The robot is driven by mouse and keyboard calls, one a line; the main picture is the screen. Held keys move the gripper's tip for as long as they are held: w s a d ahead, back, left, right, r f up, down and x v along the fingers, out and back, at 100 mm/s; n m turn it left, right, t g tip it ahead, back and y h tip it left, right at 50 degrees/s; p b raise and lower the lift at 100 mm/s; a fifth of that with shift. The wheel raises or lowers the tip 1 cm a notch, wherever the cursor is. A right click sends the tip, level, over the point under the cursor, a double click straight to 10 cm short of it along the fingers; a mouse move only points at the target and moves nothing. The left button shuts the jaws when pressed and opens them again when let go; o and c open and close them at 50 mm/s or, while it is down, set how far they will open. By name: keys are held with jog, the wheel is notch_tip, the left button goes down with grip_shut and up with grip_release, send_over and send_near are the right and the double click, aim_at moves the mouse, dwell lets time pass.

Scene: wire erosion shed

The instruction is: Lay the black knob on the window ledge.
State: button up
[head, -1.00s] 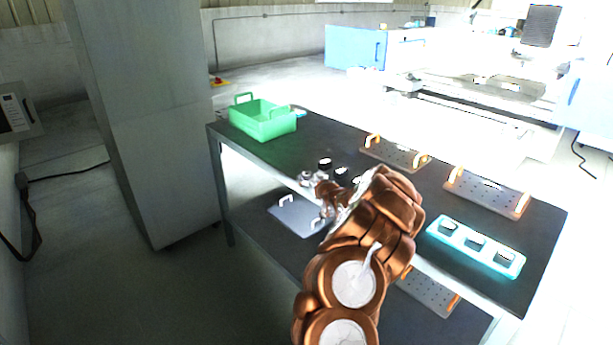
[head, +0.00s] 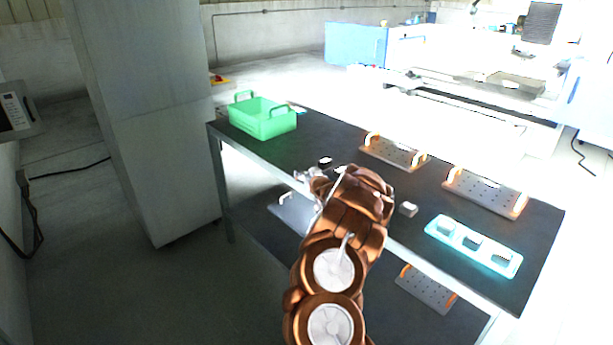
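A small dark piece with a pale side (head: 325,162), possibly the black knob, stands on the dark top of the workbench (head: 340,142), left of its middle. It is too small to identify surely. My gripper (head: 312,178) is at the bench's front edge, just in front of and slightly left of this piece. Its fingers are small and partly covered by my copper-coloured arm, so their opening and anything between them cannot be made out. I cannot make out a window ledge.
A green handled bin (head: 262,120) stands at the bench's left end. Two drilled plates with orange handles (head: 394,153) (head: 485,194) lie along the back. A cyan tray (head: 473,246) holds blocks at right; a loose grey block (head: 408,209) lies nearby. A tall grey cabinet (head: 150,120) stands left.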

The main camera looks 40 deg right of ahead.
jog(key=c, duration=1)
jog(key=shift+c, duration=0.2)
